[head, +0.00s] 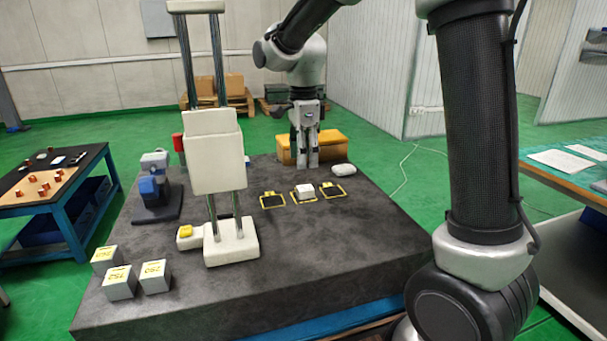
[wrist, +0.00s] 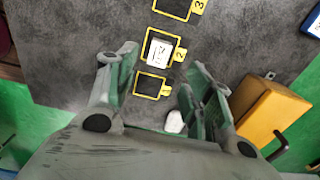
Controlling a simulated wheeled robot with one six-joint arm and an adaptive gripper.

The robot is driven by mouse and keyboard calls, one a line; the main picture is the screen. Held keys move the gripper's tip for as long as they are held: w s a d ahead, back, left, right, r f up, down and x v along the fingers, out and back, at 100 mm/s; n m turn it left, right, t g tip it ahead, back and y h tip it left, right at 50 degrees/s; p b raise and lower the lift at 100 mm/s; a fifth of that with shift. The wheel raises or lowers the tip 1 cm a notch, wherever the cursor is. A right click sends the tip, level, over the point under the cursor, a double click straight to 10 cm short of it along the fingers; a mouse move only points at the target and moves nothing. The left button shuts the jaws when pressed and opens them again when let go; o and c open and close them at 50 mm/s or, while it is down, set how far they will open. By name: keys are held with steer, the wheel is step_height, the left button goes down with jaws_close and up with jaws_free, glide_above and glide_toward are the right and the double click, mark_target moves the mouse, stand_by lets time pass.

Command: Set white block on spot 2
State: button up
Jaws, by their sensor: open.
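The white block (head: 304,190) sits on the middle one of three yellow-outlined dark spots on the grey table. My gripper (head: 305,163) is open and empty, pointing down above the table, behind the row of spots in the head view. In the wrist view its fingers (wrist: 163,75) stand wide apart, with the block beyond and between them, not touching.
Spot 3 (wrist: 173,6) and the nearest spot (wrist: 152,85) are empty. A small white rounded object (head: 343,169) and an orange box (head: 328,144) are close to my gripper. A tall white stand (head: 232,247), a blue device (head: 150,190) and grey labelled blocks (head: 119,283) occupy the left. The table's front right is clear.

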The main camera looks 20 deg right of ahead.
steer(key=s+d+r+n+t, duration=0.1)
steer(key=s+d+r+n, duration=0.35)
steer(key=s, duration=0.25)
steer(key=s+d+r+n+t, duration=0.1)
steer(key=s+d+r+n, duration=0.3)
steer(key=s+d, duration=0.25)
steer(key=s+d+f+n+t, duration=0.1)
steer(key=s+d+n, duration=0.1)
steer(key=s+n, duration=0.2)
steer(key=s+d+f+n+t, duration=0.1)
steer(key=s+d+f+n, duration=0.1)
steer(key=s+n, duration=0.3)
steer(key=s, duration=0.3)
steer(key=shift+s, duration=0.25)
steer(key=shift+n, duration=0.25)
